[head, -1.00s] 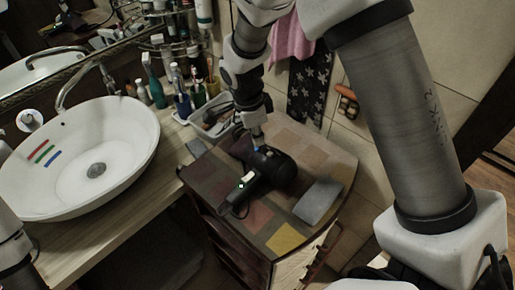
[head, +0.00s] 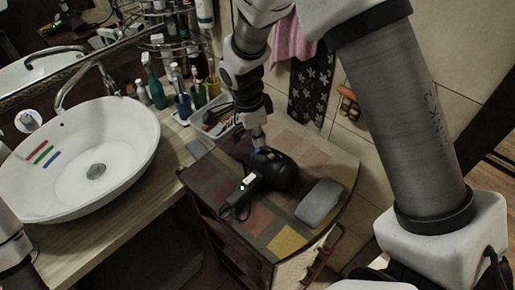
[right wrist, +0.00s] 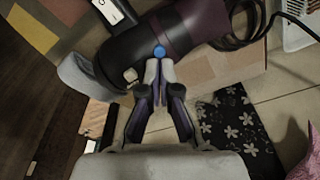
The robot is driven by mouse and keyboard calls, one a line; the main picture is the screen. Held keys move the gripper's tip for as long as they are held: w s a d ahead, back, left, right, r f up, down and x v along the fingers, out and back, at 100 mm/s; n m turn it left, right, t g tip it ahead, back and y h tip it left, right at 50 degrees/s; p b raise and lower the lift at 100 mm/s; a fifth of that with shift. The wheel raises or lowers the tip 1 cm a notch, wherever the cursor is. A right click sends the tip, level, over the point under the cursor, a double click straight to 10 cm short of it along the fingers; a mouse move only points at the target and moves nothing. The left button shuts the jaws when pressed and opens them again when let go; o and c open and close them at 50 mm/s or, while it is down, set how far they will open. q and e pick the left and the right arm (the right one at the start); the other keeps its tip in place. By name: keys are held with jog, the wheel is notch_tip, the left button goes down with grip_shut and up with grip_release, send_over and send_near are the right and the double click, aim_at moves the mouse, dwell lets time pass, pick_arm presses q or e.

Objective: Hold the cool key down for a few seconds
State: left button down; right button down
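A dark hair dryer (head: 279,176) lies on the patchwork-coloured cabinet top, and it also shows in the right wrist view (right wrist: 190,27). Its blue round key, which I take for the cool key (right wrist: 159,51), sits on the dryer body; in the head view a bit of blue shows (head: 259,151). My right gripper (right wrist: 160,64) is shut with nothing between its fingers, and its tips (head: 258,146) are right at the blue key. I cannot tell whether they touch or press it. My left gripper is out of view; only part of that arm shows at the left edge.
A grey rounded item (head: 320,203) lies on the cabinet top (head: 325,158) right of the dryer. A white tray (head: 222,124) with small things stands behind. A white basin (head: 130,165) and several bottles are at the left. The dryer's dark cord (right wrist: 262,32) curls beside it.

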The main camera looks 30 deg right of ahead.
jog(key=shift+f+b, duration=0.85)
jog(key=shift+f, duration=0.45)
dwell(0.4)
dwell(3.3)
notch_tip(320, 180, up, 7)
jog(key=p, duration=0.5)
jog(key=shift+r+p, duration=0.1)
jog(key=shift+p, duration=0.3)
